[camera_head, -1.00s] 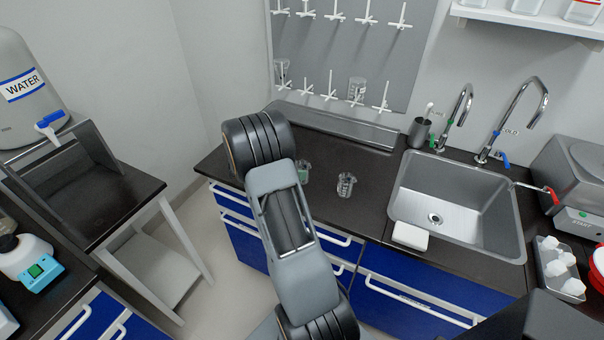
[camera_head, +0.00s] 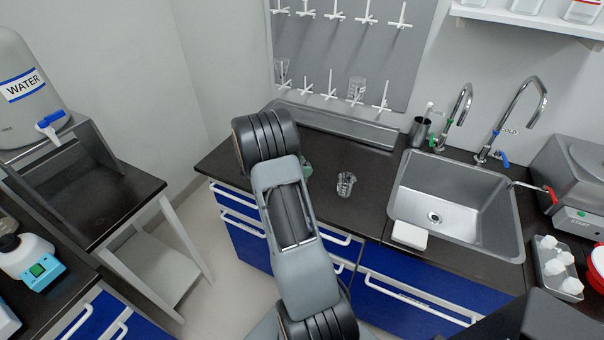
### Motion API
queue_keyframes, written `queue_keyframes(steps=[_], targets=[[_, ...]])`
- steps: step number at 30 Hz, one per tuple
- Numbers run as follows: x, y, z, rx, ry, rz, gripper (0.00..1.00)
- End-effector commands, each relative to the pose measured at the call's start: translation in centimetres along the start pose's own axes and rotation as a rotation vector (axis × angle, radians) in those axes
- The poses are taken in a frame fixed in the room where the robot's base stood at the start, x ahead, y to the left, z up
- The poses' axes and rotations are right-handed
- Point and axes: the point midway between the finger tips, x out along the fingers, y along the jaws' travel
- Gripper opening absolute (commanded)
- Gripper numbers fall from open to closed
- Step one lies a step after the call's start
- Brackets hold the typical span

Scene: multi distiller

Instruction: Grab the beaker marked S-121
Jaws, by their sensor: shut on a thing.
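A small clear beaker (camera_head: 345,184) with dark markings stands upright on the black counter, right of my arm. A second, greenish vessel (camera_head: 308,168) shows only as a sliver at the right edge of my arm; most of it is hidden. I cannot read S-121 on either of them. My grey and black arm reaches over the counter's front edge and covers its own end. My gripper is hidden behind it, so its jaws and anything between them do not show.
Clear glassware hangs on the drying rack (camera_head: 335,50) at the wall. A sink (camera_head: 445,190) with two taps lies to the right, a white block (camera_head: 410,235) on its front edge. The counter (camera_head: 375,170) between beaker and sink is clear. A water tank (camera_head: 25,85) stands far left.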

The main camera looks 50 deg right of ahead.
Motion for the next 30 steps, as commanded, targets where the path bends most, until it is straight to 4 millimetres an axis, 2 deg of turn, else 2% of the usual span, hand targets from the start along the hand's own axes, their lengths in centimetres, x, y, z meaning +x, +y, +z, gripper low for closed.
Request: queue_keyframes(steps=[1,4,11,17,21,30], targets=[[0.0,0.0,0.0,0.000,0.000,0.000,0.35],[0.0,0.0,0.0,0.000,0.000,0.000,0.27],[0.0,0.0,0.1,0.000,0.000,0.000,0.27],[-0.5,0.0,1.1,0.003,-0.001,0.001,0.27],[-1.3,0.0,3.1,0.005,0.000,0.002,0.27],[-1.8,-4.8,9.3,0.007,-0.001,0.000,0.27]])
